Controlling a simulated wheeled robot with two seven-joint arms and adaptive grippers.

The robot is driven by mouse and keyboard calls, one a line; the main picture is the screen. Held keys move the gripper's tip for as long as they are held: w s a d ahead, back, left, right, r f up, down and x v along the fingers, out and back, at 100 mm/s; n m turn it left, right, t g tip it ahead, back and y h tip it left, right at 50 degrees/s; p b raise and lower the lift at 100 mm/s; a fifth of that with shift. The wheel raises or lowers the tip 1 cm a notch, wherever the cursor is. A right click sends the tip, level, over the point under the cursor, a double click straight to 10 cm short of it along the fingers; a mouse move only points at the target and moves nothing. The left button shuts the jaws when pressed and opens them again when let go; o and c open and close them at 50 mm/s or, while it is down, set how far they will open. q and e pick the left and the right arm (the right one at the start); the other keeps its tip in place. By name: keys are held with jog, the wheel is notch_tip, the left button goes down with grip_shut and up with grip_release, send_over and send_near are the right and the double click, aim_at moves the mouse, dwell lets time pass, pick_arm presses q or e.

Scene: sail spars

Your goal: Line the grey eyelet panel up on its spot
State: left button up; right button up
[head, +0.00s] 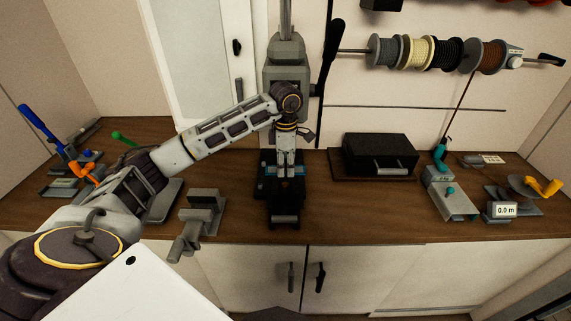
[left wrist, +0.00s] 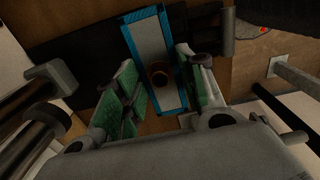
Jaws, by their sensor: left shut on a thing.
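My left gripper (head: 286,174) points straight down over the dark press-like stand (head: 286,205) in the middle of the bench. In the left wrist view, its green-padded fingers (left wrist: 162,90) are on either side of the grey eyelet panel (left wrist: 152,42), shut on it. A dark brown round eyelet shows on the panel. A blue border (left wrist: 131,50) runs around the panel; blue also shows beside the fingers in the head view (head: 268,171). In the head view the fingers hide most of the panel. I cannot tell whether it touches the surface below. My right gripper is not in view.
A grey clamp-like fixture (head: 201,212) stands just left of the stand. A black box (head: 380,154) sits to the right, with a grey-teal device (head: 448,194) and a 0.0 m meter (head: 504,210) farther right. Spools (head: 430,53) hang above. Bare wood lies between stand and box.

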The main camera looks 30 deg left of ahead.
aim_at(285, 184)
pick_arm(q)
jog(key=shift+s+a, duration=0.1)
dwell(0.7)
jog(key=shift+f+b, duration=1.55)
jog(key=shift+f, duration=0.4)
jog(key=shift+r, duration=0.15)
jog(key=shift+f+b, duration=0.35)
jog(key=shift+f, duration=0.05)
jog(key=shift+f+b, duration=0.6)
jog(key=shift+f, duration=0.2)
dwell(0.3)
